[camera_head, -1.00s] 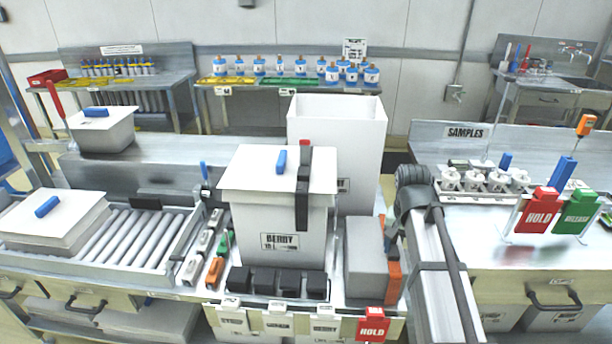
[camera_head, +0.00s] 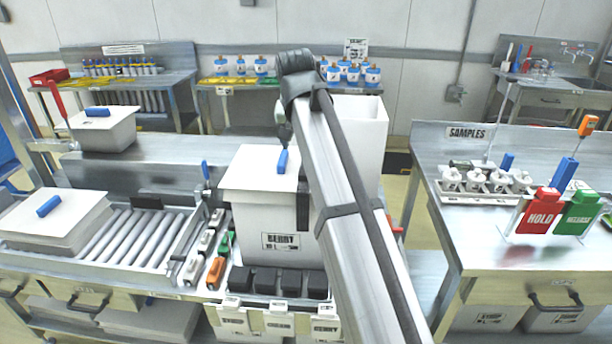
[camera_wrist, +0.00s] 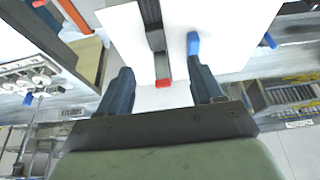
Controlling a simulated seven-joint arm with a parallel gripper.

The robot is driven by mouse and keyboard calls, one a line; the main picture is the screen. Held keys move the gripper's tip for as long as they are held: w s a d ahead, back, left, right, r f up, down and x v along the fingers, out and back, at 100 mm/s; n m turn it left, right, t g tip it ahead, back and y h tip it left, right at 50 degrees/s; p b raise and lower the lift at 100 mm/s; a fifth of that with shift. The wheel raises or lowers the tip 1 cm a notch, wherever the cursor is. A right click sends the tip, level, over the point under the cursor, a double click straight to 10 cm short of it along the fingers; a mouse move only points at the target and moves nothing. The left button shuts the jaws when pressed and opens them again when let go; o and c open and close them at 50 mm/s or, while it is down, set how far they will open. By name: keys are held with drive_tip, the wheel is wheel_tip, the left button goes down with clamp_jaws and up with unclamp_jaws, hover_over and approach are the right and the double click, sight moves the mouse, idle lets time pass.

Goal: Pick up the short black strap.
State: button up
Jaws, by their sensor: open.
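The short black strap (camera_head: 303,208) lies over the lid of the white box labelled BERRY and hangs down its front. My arm hides most of it in the head view. In the wrist view the strap (camera_wrist: 155,38) runs across the white lid (camera_wrist: 215,30) and ends in a red tip (camera_wrist: 163,83). My gripper (camera_wrist: 160,72) is open and empty. Its two fingers are on either side of the strap's red end in the picture. The gap in height between the fingers and the strap is hard to tell.
A blue handle (camera_head: 282,161) stands on the lid close to the strap; it also shows near one finger in the wrist view (camera_wrist: 193,43). A tall white open bin (camera_head: 362,125) is behind the box. Black blocks (camera_head: 265,280) sit in front. Bench space at right (camera_head: 490,255) is clear.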

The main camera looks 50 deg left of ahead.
drive_tip(key=x, duration=0.6)
drive_tip(key=shift+w+f, duration=0.1)
drive_tip(key=shift+f, duration=0.15)
drive_tip(key=shift+w+x, duration=0.2)
drive_tip(key=shift+x, duration=2.4)
clamp_jaws()
